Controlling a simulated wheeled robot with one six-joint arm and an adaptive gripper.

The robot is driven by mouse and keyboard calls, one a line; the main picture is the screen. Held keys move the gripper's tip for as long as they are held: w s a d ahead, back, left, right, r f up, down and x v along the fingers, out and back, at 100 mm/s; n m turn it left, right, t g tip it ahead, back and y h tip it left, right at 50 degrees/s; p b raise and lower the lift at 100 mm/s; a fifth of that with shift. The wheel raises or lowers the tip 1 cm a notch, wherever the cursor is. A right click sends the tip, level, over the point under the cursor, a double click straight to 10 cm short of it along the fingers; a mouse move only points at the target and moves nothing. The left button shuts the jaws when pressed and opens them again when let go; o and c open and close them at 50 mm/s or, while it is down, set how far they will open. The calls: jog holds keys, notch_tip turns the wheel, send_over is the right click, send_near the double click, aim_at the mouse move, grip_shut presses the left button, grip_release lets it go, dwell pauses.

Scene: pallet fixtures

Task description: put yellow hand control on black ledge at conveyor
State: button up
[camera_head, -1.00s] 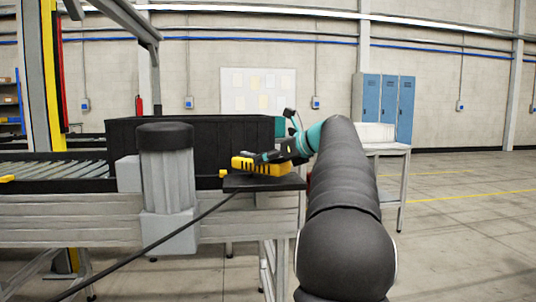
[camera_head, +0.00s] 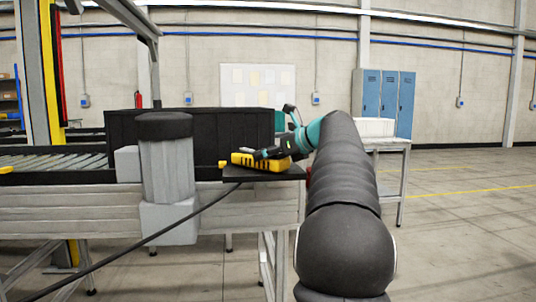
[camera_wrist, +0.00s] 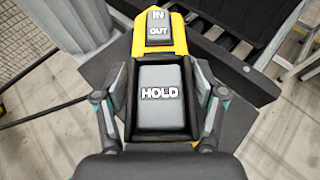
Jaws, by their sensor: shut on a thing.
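The yellow hand control (camera_head: 246,160) is at the black ledge (camera_head: 262,174) on the conveyor's right end. In the wrist view the hand control (camera_wrist: 159,79) shows its yellow end with IN and OUT buttons and a large grey HOLD button. My gripper (camera_head: 268,153) is shut on it, with one finger on each side in the wrist view (camera_wrist: 158,112). The hand control lies along the ledge and appears to touch its top or be very close. Its underside is hidden.
A black box-like wall (camera_head: 225,127) stands behind the ledge. A grey motor housing (camera_head: 167,170) is to the left, and a black cable (camera_head: 170,232) runs down from the ledge. A white table (camera_head: 385,146) and blue lockers (camera_head: 390,100) stand further back right.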

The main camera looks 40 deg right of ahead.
jog(key=shift+f, duration=0.15)
jog(key=o, duration=1.8)
jog(key=shift+o, duration=0.2)
jog(key=shift+f, duration=0.1)
jog(key=v, duration=1.2)
